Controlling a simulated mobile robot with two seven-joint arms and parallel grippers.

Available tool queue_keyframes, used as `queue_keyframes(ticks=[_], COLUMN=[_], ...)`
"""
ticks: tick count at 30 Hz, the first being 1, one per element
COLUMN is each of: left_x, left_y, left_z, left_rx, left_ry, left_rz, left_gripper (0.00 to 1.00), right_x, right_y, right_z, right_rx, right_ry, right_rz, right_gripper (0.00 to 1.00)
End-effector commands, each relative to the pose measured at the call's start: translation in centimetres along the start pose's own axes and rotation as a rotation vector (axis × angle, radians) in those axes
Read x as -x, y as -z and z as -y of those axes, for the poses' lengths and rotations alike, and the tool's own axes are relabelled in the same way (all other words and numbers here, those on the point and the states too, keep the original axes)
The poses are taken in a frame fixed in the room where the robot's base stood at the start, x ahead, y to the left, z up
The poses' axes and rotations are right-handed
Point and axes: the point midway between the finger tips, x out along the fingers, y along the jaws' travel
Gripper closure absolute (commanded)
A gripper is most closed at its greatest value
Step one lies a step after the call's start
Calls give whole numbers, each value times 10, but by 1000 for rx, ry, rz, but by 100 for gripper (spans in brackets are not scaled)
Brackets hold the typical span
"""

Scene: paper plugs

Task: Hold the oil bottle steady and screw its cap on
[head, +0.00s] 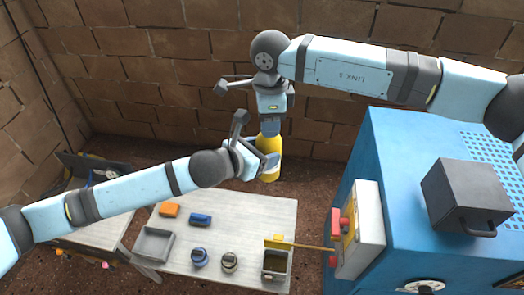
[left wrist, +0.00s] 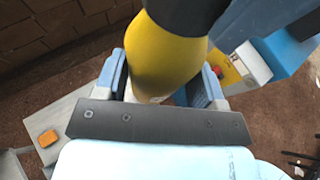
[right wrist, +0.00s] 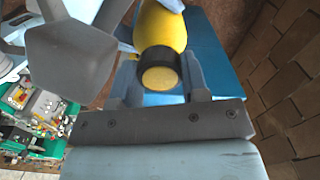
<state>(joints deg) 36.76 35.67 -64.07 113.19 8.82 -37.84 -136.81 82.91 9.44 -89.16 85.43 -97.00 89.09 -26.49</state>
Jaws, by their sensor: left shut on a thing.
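The oil bottle (head: 272,168) is yellow and stands upright in the head view, above the far edge of the grey table. My left gripper (head: 262,163) is shut around its body from the side; the left wrist view shows the bottle (left wrist: 165,55) between both fingers. A black cap (right wrist: 146,62) with a yellow disc on top sits at the bottle's upper end; its dark side shows in the left wrist view (left wrist: 190,12). My right gripper (head: 271,124) points down from above, its fingers close on either side of the cap. How far the cap is seated is hidden.
The grey table (head: 235,215) holds an orange block (head: 169,210), a blue block (head: 200,219), a grey tray (head: 138,243), two small jars (head: 199,258) and a bin (head: 276,277). A blue machine (head: 385,150) with a control panel stands close on the right. A brick wall is behind.

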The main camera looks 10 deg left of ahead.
Motion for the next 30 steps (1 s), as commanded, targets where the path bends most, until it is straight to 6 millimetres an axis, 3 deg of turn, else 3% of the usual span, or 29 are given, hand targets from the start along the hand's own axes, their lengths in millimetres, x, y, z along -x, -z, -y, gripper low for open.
queue_keyframes(ticks=[1, 3, 12, 23, 30], left_x=[0, 0, 0, 0, 0], left_y=[0, 0, 0, 0, 0], left_z=[0, 0, 0, 0, 0], left_rx=[0, 0, 0, 0, 0], left_ry=[0, 0, 0, 0, 0], left_rz=[0, 0, 0, 1, 0], left_gripper=[100, 100, 100, 100, 100], right_x=[0, 0, 2, 42, 45], right_y=[0, 0, 0, 0, 0], right_z=[0, 0, 0, 0, 0], right_rx=[1, 1, 2, 2, 2], right_ry=[0, 0, 1, 1, 0], right_rz=[0, 0, 0, 1, 0], right_gripper=[47, 35, 35, 35, 35])
